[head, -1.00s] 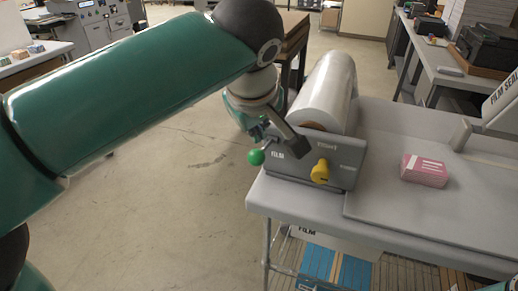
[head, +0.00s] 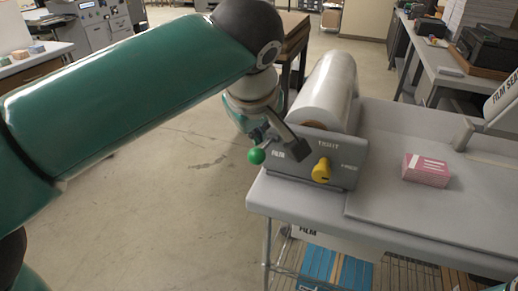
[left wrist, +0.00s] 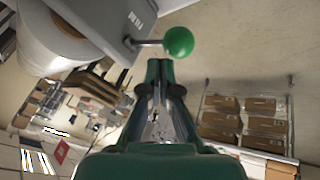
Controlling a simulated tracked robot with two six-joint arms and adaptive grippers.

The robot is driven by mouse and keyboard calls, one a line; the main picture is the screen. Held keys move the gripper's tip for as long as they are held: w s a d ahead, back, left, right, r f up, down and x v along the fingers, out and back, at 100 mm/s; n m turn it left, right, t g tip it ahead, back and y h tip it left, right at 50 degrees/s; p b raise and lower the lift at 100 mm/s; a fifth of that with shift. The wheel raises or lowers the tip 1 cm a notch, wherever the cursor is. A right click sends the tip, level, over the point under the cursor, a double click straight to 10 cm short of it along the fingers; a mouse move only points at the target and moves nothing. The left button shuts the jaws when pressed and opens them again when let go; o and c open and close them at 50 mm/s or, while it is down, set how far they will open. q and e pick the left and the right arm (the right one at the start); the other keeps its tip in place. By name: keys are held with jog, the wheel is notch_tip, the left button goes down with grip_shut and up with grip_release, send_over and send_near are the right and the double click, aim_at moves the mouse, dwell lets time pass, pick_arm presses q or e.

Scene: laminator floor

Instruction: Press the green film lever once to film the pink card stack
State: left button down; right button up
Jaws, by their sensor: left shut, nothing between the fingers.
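The green film lever (head: 256,156) is a green ball on a short metal rod at the left of the grey machine's front panel, beside the word FILM. It shows close up in the left wrist view (left wrist: 179,42). My left gripper (head: 262,138) is just above the ball in the head view. In the left wrist view its fingertips (left wrist: 159,64) are together and empty, close to the ball. I cannot tell whether they touch it. The pink card stack (head: 426,170) lies on the grey table to the right of the machine. My right gripper is out of view.
A large roll of clear film (head: 326,90) lies behind the panel. A yellow knob (head: 321,170) sticks out of the panel, right of the lever. The grey table (head: 300,211) has its left edge below the lever. Open floor lies to the left.

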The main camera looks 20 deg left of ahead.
pick_arm(q)
jog(key=shift+s+f+b, duration=0.2)
jog(key=shift+f+b, duration=0.4)
jog(key=shift+s+f+b, duration=0.15)
jog(key=shift+f+b, duration=0.4)
jog(key=shift+b, duration=0.05)
dwell(1.0)
jog(key=shift+r, duration=0.1)
dwell(0.5)
jog(key=shift+w+r+p, duration=0.25)
jog(key=shift+r+p, duration=0.5)
jog(key=shift+p, duration=0.05)
jog(key=shift+w+r+p, duration=0.2)
jog(key=shift+r+p, duration=0.5)
jog(key=shift+p, duration=0.1)
jog(key=shift+r, duration=0.1)
jog(key=r+p, duration=0.2)
jog(key=w+r+p, duration=0.1)
jog(key=r+p, duration=0.1)
jog(key=p, duration=0.1)
jog(key=shift+w+r, duration=0.2)
jog(key=shift+r, duration=0.1)
